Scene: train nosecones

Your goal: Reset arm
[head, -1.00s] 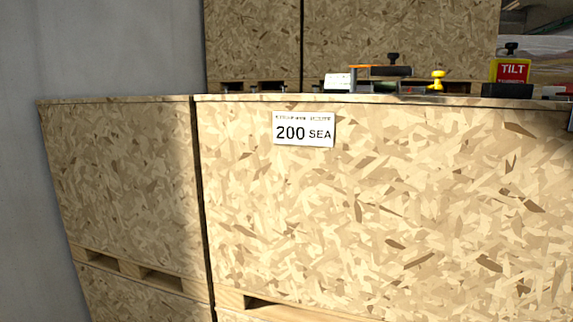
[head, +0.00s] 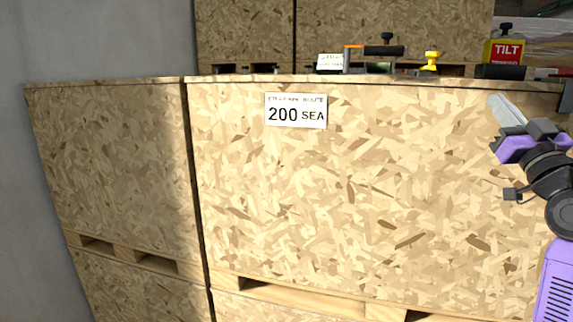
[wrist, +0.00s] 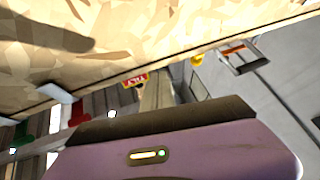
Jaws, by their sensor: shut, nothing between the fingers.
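My gripper (head: 506,110) shows at the right edge of the head view, in front of the big wooden crate. Its grey fingers are together with nothing between them, and they point up and to the left. The purple and black wrist and arm links are below it. In the wrist view my purple gripper housing fills the bottom, and the fingertips cannot be made out there.
A large chipboard crate (head: 330,190) labelled 200 SEA fills the middle. On its top lie a dark-handled tool (head: 384,50), a yellow knob (head: 431,61) and a yellow-red TILT bottle (head: 505,52). A second crate (head: 115,170) and a grey wall (head: 90,40) stand left.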

